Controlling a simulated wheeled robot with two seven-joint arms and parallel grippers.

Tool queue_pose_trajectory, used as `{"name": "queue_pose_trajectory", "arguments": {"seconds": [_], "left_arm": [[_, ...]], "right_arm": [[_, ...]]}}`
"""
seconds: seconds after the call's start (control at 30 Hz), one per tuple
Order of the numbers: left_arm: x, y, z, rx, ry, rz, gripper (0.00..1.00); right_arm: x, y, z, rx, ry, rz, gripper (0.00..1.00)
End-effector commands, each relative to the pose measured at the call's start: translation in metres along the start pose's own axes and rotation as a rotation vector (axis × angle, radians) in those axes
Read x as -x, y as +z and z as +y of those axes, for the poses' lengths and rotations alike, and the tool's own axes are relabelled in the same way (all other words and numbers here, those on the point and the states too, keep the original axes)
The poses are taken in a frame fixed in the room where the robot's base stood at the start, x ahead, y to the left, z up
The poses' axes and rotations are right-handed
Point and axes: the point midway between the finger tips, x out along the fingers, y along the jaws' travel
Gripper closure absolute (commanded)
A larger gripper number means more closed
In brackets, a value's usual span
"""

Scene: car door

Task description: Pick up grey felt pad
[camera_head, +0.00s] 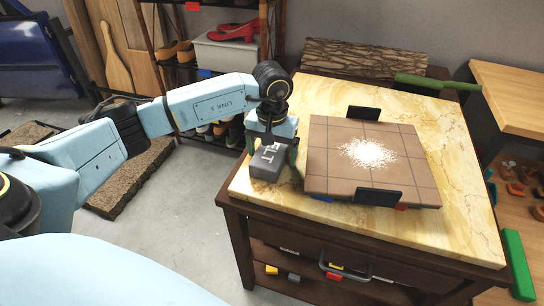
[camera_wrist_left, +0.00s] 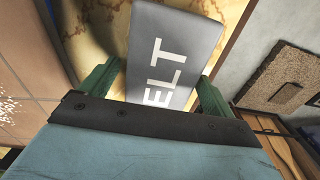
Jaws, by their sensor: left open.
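The grey felt pad (camera_head: 266,163) is a dark grey block with white lettering, at the left front corner of the marble-topped table. In the left wrist view the pad (camera_wrist_left: 178,45) fills the space between the fingers, with the letters "ELT" showing. My left gripper (camera_head: 273,152) points down at the pad with its green fingers open, one on each side of it. In the left wrist view the gripper (camera_wrist_left: 155,88) shows gaps beside the pad; contact cannot be told. My right gripper is not in view.
A brown tiled board (camera_head: 328,180) with white grains and two black upright plates lies just right of the pad. The marble top (camera_head: 455,200) is clear on the right. A bark-covered plank (camera_head: 365,58) lies behind. A shoe rack (camera_head: 160,60) stands back left.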

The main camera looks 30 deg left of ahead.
Motion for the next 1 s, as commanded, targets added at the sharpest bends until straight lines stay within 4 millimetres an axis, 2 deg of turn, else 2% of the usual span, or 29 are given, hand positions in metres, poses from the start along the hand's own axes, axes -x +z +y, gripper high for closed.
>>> {"name": "queue_pose_trajectory", "arguments": {"seconds": [0.23,0.6,0.87,0.93,1.0], "left_arm": [[-0.001,0.000,0.000,0.000,0.001,0.001,0.12],[-0.001,0.000,0.000,0.000,0.001,0.001,0.60],[0.003,0.000,0.000,0.000,0.001,0.002,0.60],[0.009,-0.001,0.000,0.001,0.001,0.002,0.60],[0.020,-0.001,0.000,0.001,0.002,0.004,0.60]], "right_arm": [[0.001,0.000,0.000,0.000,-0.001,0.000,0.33],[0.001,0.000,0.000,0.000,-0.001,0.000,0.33],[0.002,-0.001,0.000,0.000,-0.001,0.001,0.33],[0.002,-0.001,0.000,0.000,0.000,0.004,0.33],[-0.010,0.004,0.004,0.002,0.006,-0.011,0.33]]}}
